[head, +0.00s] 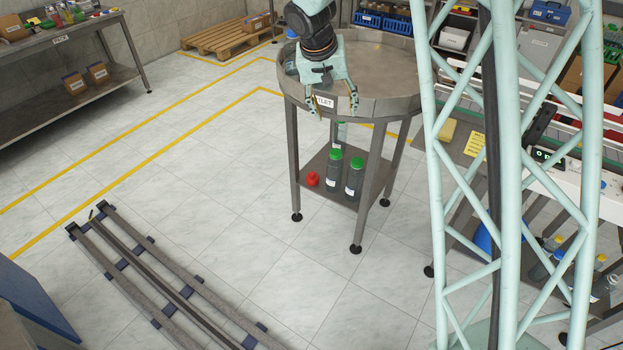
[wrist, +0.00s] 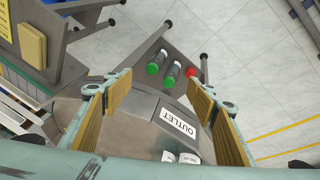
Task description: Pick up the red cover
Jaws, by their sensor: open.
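The red cover (head: 312,179) sits on the lower shelf (head: 317,162) of the round metal table, left of two dark bottles with green caps. In the wrist view the red cover (wrist: 190,72) shows beside the bottles, its lower part close to the right finger. My gripper (head: 333,106) is open and empty, pointing down in front of the table's OUTLET rim, above the level of the shelf. In the wrist view its two fingers (wrist: 160,95) are wide apart with nothing between them but the background.
The round tabletop (head: 375,65) stands above the shelf. Two green-capped bottles (head: 333,173) (head: 354,179) stand right of the cover, with another container behind them. Table legs frame the shelf. A floor rail (head: 160,280) lies at the lower left. The floor before the table is clear.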

